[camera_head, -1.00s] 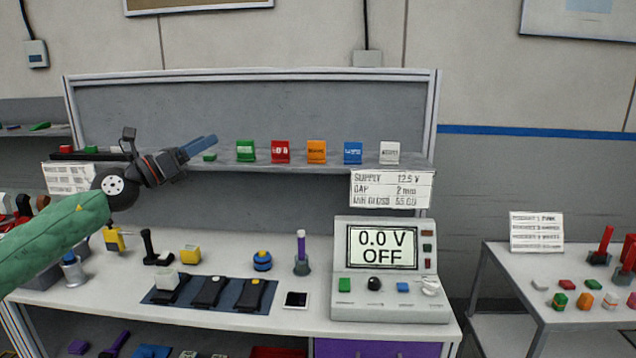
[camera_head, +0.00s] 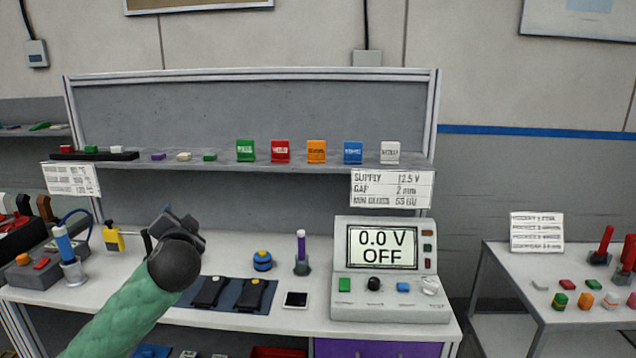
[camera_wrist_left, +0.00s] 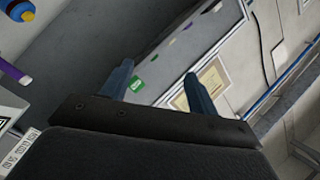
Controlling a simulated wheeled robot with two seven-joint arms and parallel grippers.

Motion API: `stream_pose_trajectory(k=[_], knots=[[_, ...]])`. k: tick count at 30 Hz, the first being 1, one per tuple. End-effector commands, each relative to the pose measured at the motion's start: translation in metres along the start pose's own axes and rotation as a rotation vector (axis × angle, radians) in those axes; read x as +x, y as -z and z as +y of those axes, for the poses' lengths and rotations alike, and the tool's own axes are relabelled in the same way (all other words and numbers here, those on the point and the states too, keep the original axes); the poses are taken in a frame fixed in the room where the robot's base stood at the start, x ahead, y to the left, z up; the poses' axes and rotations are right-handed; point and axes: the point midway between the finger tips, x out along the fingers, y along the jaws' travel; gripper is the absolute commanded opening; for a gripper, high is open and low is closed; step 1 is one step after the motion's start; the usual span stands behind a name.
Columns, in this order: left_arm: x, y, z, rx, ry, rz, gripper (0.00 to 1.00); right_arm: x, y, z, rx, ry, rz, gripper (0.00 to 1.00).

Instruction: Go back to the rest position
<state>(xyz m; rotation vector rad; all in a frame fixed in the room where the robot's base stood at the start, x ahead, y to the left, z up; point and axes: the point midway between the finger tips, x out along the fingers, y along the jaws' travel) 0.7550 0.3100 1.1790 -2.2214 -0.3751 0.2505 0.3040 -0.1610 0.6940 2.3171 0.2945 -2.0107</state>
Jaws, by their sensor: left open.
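My left gripper (camera_head: 182,216) is over the left part of the workbench (camera_head: 130,275) in the head view, its green-sleeved arm coming up from the bottom. Its body hides part of the bench behind it. In the left wrist view its two blue fingers (camera_wrist_left: 157,86) are spread apart with nothing between them. The shelf and wall show beyond the fingers. My right gripper is in neither view.
A power supply (camera_head: 390,288) reading 0.0 V OFF stands at the bench's right. A dark mat (camera_head: 232,307) with black modules lies beside my arm. Colored blocks line the shelf (camera_head: 225,160).

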Motion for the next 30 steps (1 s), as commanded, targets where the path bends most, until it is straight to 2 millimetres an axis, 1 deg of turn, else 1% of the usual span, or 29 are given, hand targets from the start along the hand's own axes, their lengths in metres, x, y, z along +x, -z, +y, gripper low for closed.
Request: stream_pose_trajectory(k=[1,3,5,6,8,9,12,15,21,26,30], knots=[[-0.009,-0.015,0.024,-0.029,-0.063,-0.051,0.60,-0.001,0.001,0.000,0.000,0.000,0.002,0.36],[-0.023,-0.034,0.052,-0.063,-0.146,-0.118,0.60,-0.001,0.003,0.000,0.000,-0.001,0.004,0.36],[-0.036,-0.049,0.075,-0.087,-0.214,-0.170,0.60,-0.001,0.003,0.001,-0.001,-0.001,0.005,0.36],[-0.045,-0.059,0.090,-0.100,-0.257,-0.202,0.60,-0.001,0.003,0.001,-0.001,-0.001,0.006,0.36],[-0.059,-0.073,0.111,-0.119,-0.319,-0.246,0.60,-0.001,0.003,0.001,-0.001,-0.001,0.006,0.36],[-0.069,-0.082,0.125,-0.131,-0.361,-0.273,0.60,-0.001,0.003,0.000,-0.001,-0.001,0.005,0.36],[-0.094,-0.101,0.157,-0.160,-0.453,-0.330,0.60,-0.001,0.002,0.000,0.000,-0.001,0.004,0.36],[-0.119,-0.118,0.186,-0.192,-0.538,-0.375,0.60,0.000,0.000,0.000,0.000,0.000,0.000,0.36],[-0.167,-0.149,0.234,-0.260,-0.674,-0.445,0.60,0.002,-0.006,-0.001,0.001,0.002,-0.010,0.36],[-0.206,-0.176,0.266,-0.311,-0.754,-0.515,0.60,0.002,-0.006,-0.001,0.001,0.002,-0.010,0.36],[-0.241,-0.201,0.291,-0.349,-0.806,-0.587,0.60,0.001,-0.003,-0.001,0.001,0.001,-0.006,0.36]])
